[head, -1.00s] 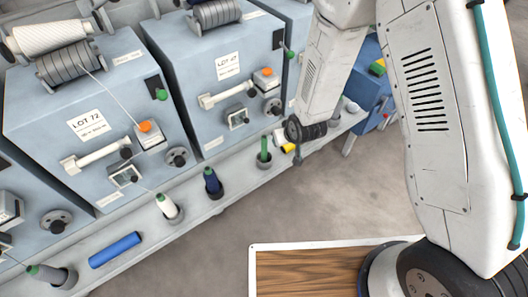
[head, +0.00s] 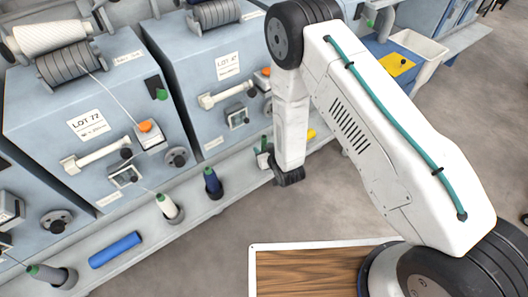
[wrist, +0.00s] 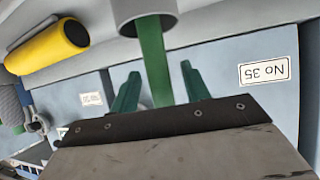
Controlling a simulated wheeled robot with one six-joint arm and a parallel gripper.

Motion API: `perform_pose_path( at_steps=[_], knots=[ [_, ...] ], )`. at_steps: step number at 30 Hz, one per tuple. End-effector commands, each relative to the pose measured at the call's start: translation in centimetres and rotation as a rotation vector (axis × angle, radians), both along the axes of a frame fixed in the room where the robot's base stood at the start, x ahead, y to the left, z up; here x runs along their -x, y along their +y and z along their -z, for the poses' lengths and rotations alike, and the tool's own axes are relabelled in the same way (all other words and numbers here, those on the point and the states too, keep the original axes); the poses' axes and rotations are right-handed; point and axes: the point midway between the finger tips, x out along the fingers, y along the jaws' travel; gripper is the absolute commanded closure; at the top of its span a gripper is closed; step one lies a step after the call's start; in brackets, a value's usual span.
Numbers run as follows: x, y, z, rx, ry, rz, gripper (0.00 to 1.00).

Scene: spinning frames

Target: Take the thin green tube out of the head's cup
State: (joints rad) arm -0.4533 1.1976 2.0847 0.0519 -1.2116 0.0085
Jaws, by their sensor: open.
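The thin green tube (wrist: 153,60) stands in a grey cup (wrist: 143,12) in the wrist view, where the picture is upside down. My gripper (wrist: 160,71) is open, with one green finger on each side of the tube and a gap visible on both sides. How deep the tube sits between the fingers is hard to tell.
A yellow bobbin (wrist: 45,48) lies near the cup in the wrist view. On the same ledge stand a dark blue bobbin (head: 212,183) and a white bobbin (head: 167,206), and a blue tube (head: 115,250) lies flat. Blue machine boxes (head: 90,120) rise behind the ledge.

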Motion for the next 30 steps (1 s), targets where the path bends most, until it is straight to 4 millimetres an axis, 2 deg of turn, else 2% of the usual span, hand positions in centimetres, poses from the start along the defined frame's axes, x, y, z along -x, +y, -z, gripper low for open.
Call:
perform_pose_path(
  at_steps=[4,12,13,18,30],
  knots=[
    [-1.5,0.6,0.9,0.000,0.000,0.000,0.53],
    [-1.9,0.8,1.1,0.000,0.001,0.000,0.53],
    [-1.9,0.8,1.1,0.000,0.001,0.000,0.56],
    [-1.9,0.8,1.1,0.001,0.001,0.001,1.00],
    [-1.9,0.8,0.5,0.000,0.000,0.000,1.00]
  ],
)
